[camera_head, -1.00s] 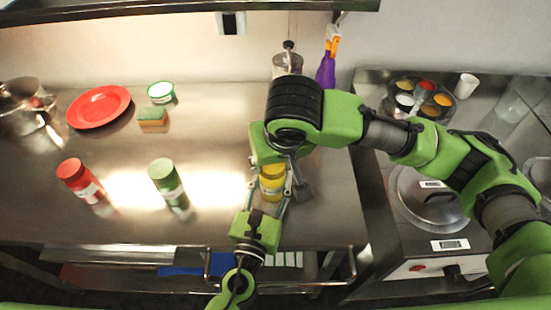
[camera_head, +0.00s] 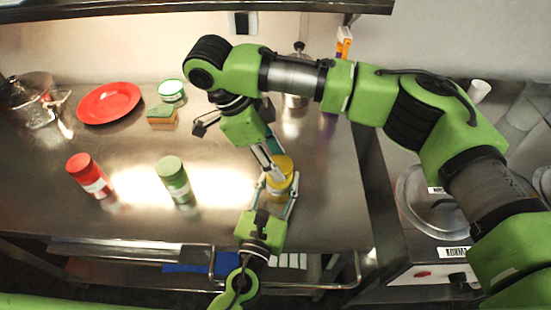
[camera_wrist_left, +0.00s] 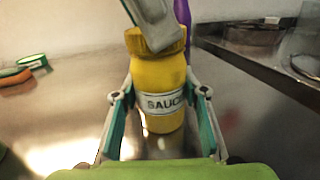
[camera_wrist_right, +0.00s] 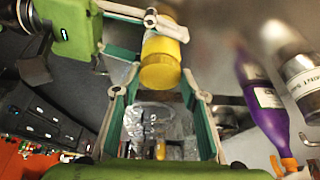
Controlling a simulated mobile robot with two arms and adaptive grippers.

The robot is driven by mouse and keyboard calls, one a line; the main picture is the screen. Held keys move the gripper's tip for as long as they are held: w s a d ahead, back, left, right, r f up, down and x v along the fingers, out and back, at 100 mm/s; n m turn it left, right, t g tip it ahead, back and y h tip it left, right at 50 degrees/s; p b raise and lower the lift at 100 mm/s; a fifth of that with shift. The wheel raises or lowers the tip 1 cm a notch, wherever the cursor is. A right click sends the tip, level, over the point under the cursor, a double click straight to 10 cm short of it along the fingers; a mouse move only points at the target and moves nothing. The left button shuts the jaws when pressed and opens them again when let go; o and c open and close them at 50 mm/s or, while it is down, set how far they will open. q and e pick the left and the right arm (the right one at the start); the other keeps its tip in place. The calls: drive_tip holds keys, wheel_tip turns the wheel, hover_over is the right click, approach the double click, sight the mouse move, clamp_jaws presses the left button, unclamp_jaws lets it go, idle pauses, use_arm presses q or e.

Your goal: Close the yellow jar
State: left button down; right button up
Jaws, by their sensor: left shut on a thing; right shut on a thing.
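My left gripper (camera_head: 279,196) is shut around the jar's body from the front. My right gripper (camera_head: 270,167) reaches in from the upper left and is shut on the lid. One of its grey fingers lies across the lid in the left wrist view. The lid also shows between its fingertips in the right wrist view (camera_wrist_right: 160,76).
A red jar (camera_head: 90,176) and a green jar (camera_head: 173,180) stand to the left. Behind them are a red plate (camera_head: 109,103), a sponge (camera_head: 161,115) and a green-rimmed tub (camera_head: 171,91). A purple bottle (camera_wrist_right: 263,112) stands behind the yellow jar.

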drive_tip(key=shift+m, duration=0.5)
drive_tip(key=o, duration=0.7)
drive_tip(key=shift+r, duration=2.3)
drive_tip(key=shift+c, duration=0.4)
